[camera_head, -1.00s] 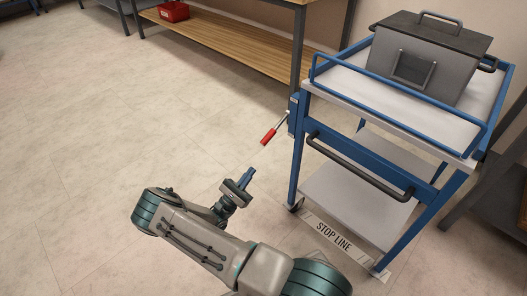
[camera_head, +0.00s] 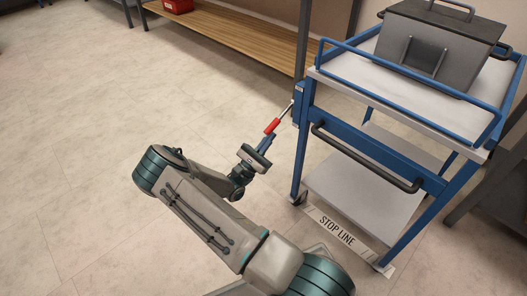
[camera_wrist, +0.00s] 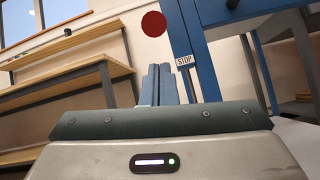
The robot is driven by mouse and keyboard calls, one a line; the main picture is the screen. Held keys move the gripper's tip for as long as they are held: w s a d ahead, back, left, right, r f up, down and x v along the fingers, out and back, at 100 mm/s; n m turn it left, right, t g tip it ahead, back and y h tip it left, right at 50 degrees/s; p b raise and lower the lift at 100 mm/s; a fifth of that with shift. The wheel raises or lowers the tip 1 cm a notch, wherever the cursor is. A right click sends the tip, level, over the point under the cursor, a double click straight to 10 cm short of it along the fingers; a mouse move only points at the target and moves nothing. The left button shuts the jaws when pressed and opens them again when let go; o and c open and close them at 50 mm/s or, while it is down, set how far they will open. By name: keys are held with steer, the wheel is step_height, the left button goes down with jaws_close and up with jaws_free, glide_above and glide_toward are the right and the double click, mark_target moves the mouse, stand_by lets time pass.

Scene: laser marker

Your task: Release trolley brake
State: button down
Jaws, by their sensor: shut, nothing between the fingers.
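The trolley (camera_head: 304,148) is blue with pale grey shelves and stands at the right. Its brake lever (camera_head: 273,126) has a red grip on a thin metal rod and sticks out from the left front post, angled down and left. In the wrist view the grip's round red end (camera_wrist: 154,24) faces me, above my fingertips. My gripper (camera_head: 266,142) is shut and empty, just below and left of the red grip; I cannot tell if they touch. In the wrist view my closed fingers (camera_wrist: 159,72) point towards the post, beside a STOP label (camera_wrist: 184,61).
A grey lidded box (camera_head: 432,48) sits on the trolley's top shelf. A black push handle (camera_head: 366,158) juts from the front. A STOP LINE strip (camera_head: 337,232) lies by the wheels. A wooden-shelved bench (camera_head: 235,38) stands behind. The floor at left is clear.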

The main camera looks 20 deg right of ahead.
steer(key=shift+s+a+r, duration=0.2)
steer(key=shift+r, duration=0.3)
steer(key=shift+s+a+r, duration=0.15)
steer(key=shift+r, duration=0.35)
steer(key=shift+r, duration=0.15)
